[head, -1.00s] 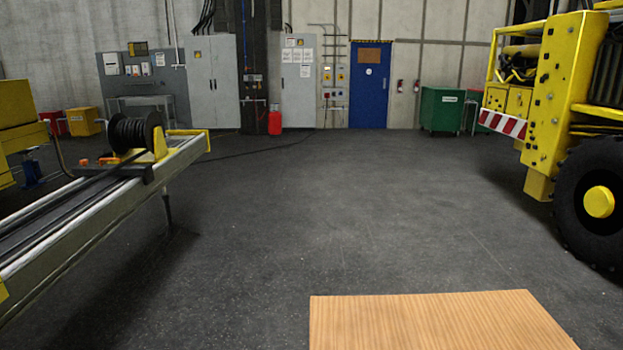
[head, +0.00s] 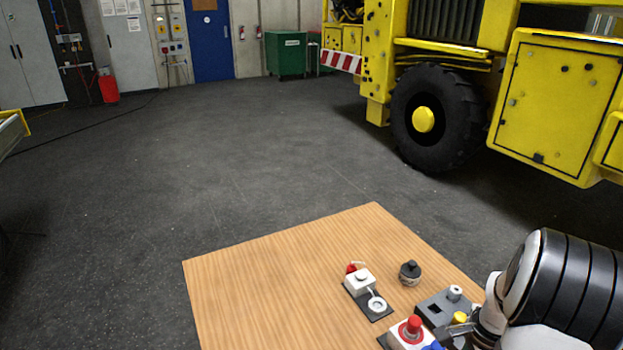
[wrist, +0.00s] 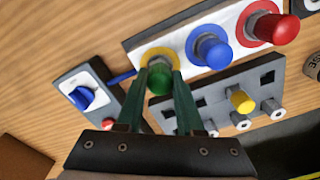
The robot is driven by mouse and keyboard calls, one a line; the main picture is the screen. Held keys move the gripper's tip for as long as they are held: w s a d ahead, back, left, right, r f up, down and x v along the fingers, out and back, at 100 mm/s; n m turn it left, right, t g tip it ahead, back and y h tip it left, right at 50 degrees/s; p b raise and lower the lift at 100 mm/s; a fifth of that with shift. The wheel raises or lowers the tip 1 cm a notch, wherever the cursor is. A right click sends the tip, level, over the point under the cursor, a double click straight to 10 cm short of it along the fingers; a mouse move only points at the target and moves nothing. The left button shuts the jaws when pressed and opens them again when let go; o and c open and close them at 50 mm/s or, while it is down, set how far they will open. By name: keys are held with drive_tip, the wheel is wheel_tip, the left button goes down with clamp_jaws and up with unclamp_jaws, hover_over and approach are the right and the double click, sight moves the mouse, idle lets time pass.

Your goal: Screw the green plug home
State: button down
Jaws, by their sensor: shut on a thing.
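In the wrist view the green plug (wrist: 159,83) stands at the yellow-ringed place on a white panel (wrist: 178,40). My gripper (wrist: 160,75) is shut on the green plug, a finger on each side. The fingers hide part of the plug, and I cannot tell how deep it sits. A blue plug (wrist: 210,50) in a blue ring and a red plug (wrist: 270,27) in a red ring stand on the same panel. In the head view the red plug (head: 414,323) shows at the lower right, while my arm hides the green plug.
A grey block (wrist: 215,93) with square holes and a yellow peg (wrist: 242,101) lies close beside the panel. A switch box with a blue knob (wrist: 82,97) is to its left. A dark round knob (head: 410,273) stands on the wooden table (head: 270,290), whose left part is clear.

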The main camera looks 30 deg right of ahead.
drive_tip(key=m, duration=1.2)
drive_tip(key=shift+f, duration=0.1)
drive_tip(key=c, duration=0.6)
unclamp_jaws()
drive_tip(key=n, duration=1.2)
